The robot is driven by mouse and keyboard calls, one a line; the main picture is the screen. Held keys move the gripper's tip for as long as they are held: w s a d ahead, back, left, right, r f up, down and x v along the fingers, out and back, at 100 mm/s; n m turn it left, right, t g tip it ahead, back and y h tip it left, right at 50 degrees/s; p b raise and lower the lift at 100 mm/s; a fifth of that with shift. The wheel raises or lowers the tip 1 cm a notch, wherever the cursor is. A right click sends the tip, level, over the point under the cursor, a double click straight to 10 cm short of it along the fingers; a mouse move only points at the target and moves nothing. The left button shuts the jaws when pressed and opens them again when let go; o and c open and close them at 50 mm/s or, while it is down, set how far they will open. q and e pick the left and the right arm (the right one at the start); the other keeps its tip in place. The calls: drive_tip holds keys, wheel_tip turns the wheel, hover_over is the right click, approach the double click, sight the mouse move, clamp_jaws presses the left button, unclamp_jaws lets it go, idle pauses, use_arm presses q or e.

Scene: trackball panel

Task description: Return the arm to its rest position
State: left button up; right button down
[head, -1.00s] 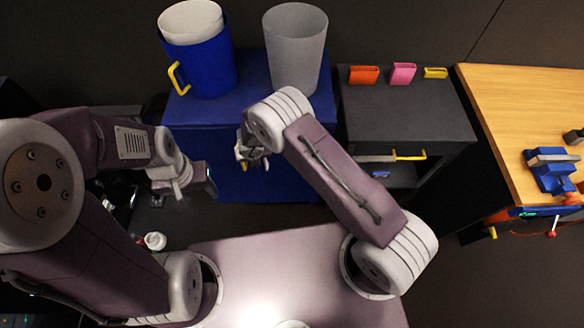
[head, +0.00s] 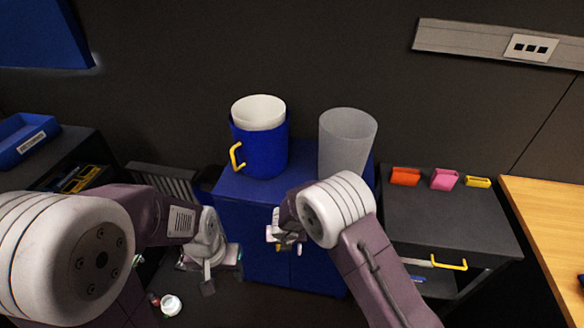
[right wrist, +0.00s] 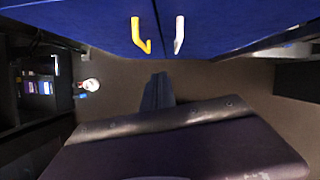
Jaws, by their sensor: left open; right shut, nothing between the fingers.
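My left gripper (head: 210,272) is open and empty in the head view, at the lower left, beside the front of the blue cabinet (head: 238,235). My left arm is bent, with its large grey joint close to the camera. My right gripper (head: 284,240) is shut and holds nothing. It hangs in front of the cabinet, partly hidden by its own arm. Neither gripper visibly touches an object. In the right wrist view, the blue cabinet doors (right wrist: 90,25) fill the top, with a yellow handle (right wrist: 138,34) and a pale handle (right wrist: 179,34).
A blue bin (head: 262,152) and a grey bin (head: 346,143) stand on the cabinet. A dark drawer unit (head: 445,222) carries orange, pink and yellow holders. A wooden table (head: 548,222) is at right. A white round item (head: 170,305) lies low at left.

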drive_tip(key=w+d+r+n+t, duration=0.2)
drive_tip(key=w+d+r+n, duration=0.1)
drive_tip(key=d+r, duration=0.55)
drive_tip(key=w+d+r+n+t, duration=0.2)
drive_tip(key=d+r+n, duration=0.1)
drive_tip(key=d+r, duration=0.6)
drive_tip(key=s+d+f+n+g, duration=0.2)
drive_tip(key=s+n+g, duration=0.1)
drive_tip(key=s+n, duration=0.8)
drive_tip(key=s+d+f+n+g, duration=0.2)
drive_tip(key=s+n+g, duration=0.2)
drive_tip(key=s+n, duration=0.8)
drive_tip(key=n, duration=0.5)
drive_tip(key=shift+d+f+n, duration=0.2)
drive_tip(key=shift+d+n, duration=0.15)
drive_tip(key=shift+n, duration=0.05)
